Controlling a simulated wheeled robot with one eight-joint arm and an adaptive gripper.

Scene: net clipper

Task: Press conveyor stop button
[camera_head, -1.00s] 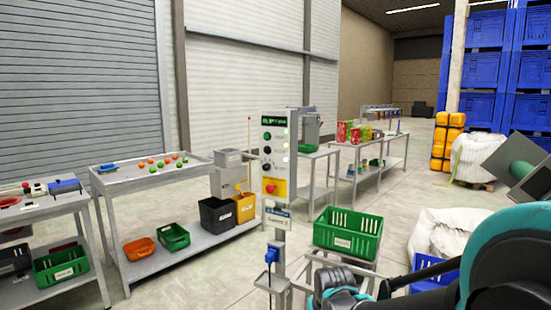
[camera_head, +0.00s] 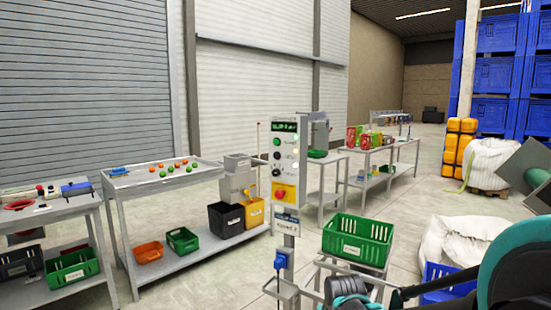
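A grey control panel (camera_head: 286,170) stands upright on a post (camera_head: 288,255) near the middle of the head view. It has a small green-lit display (camera_head: 285,127) at the top, with a green button (camera_head: 277,142) and dark knobs (camera_head: 277,157) below. A red mushroom button on a yellow plate (camera_head: 284,193) sits near its lower end; I cannot read whether it is the conveyor stop. Nothing covers the panel's face. Parts of my teal and black arm fill the lower right corner. My gripper cannot be made out.
A green crate (camera_head: 357,238) stands on a stand right of the panel. Tables (camera_head: 130,187) with small coloured balls stand at left. Black (camera_head: 224,218) and yellow (camera_head: 254,211) bins sit behind the panel. Open floor (camera_head: 420,195) lies at back right.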

